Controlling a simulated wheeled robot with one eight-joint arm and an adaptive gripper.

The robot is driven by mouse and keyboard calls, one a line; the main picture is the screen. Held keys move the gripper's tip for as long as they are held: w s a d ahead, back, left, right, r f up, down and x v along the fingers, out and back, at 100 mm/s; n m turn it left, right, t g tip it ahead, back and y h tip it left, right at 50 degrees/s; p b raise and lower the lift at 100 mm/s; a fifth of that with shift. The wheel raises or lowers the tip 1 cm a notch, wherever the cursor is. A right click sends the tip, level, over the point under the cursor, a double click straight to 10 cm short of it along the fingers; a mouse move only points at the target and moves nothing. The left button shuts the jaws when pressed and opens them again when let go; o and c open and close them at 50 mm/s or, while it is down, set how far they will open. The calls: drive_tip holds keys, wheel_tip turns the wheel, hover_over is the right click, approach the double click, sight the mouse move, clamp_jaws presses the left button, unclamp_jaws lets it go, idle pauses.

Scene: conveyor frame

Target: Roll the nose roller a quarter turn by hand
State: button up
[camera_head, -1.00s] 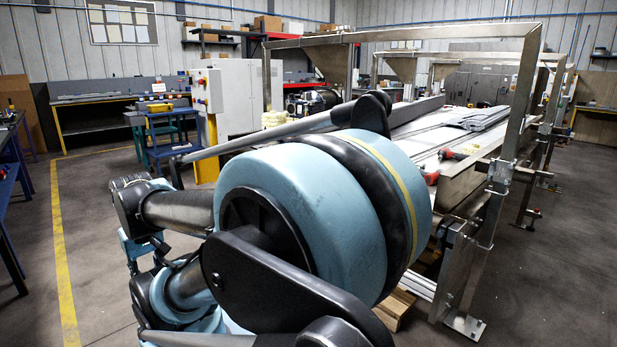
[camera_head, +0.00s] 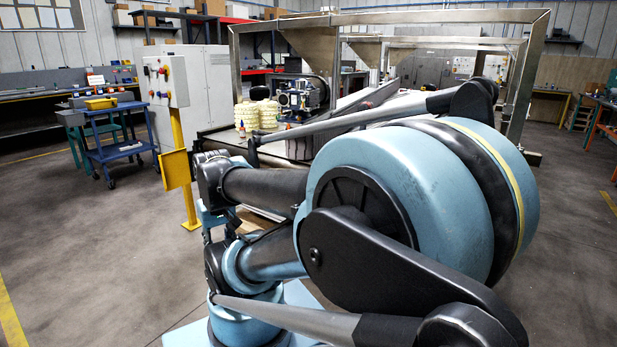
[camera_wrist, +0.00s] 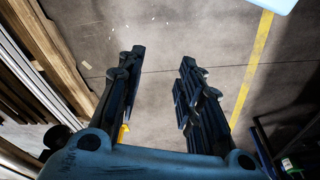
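The conveyor frame (camera_head: 388,17) stands behind my arm in the head view, its end facing me. My large blue arm joint hides much of its near end. A grey, rounded part (camera_head: 299,149) shows at that end under my arm; I cannot tell whether it is the nose roller. In the wrist view my gripper (camera_wrist: 162,57) is open and empty, its two dark fingers well apart above bare floor. No roller shows between or near the fingers.
A control box (camera_head: 165,80) on a yellow post stands left of the conveyor, with a blue cart (camera_head: 118,148) beyond. In the wrist view, wooden boards (camera_wrist: 58,55) lie close at left and a yellow floor line (camera_wrist: 250,75) runs at right. Floor at left is clear.

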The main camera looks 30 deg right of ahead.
drive_tip(key=o, duration=0.8)
drive_tip(key=shift+s+d+r, duration=0.1)
drive_tip(key=shift+s+r, duration=0.2)
drive_tip(key=shift+r, duration=0.05)
drive_tip(key=o, duration=0.4)
drive_tip(key=w+d+r+h, duration=0.1)
drive_tip(key=w+d, duration=0.3)
drive_tip(key=w+d+r+h, duration=0.2)
drive_tip(key=w+d, duration=0.1)
drive_tip(key=w, duration=0.1)
drive_tip(key=w+d+r+h, duration=0.2)
drive_tip(key=w+d, duration=0.2)
drive_tip(key=w, duration=0.1)
drive_tip(key=shift+w+d+r, duration=0.1)
drive_tip(key=shift+d+r, duration=0.05)
drive_tip(key=shift+d, duration=0.2)
drive_tip(key=shift+c, duration=0.2)
drive_tip(key=w+d+h, duration=0.5)
drive_tip(key=w+d, duration=0.6)
drive_tip(key=w, duration=0.3)
drive_tip(key=w+d+f+g+h, duration=0.2)
drive_tip(key=w+d+f+h, duration=0.6)
drive_tip(key=w+d+f, duration=0.5)
drive_tip(key=d, duration=0.5)
drive_tip(key=d+r, duration=0.1)
drive_tip(key=d, duration=1)
drive_tip(key=shift+w+d+r, duration=0.1)
drive_tip(key=shift+w+r, duration=0.1)
drive_tip(key=shift+w, duration=0.05)
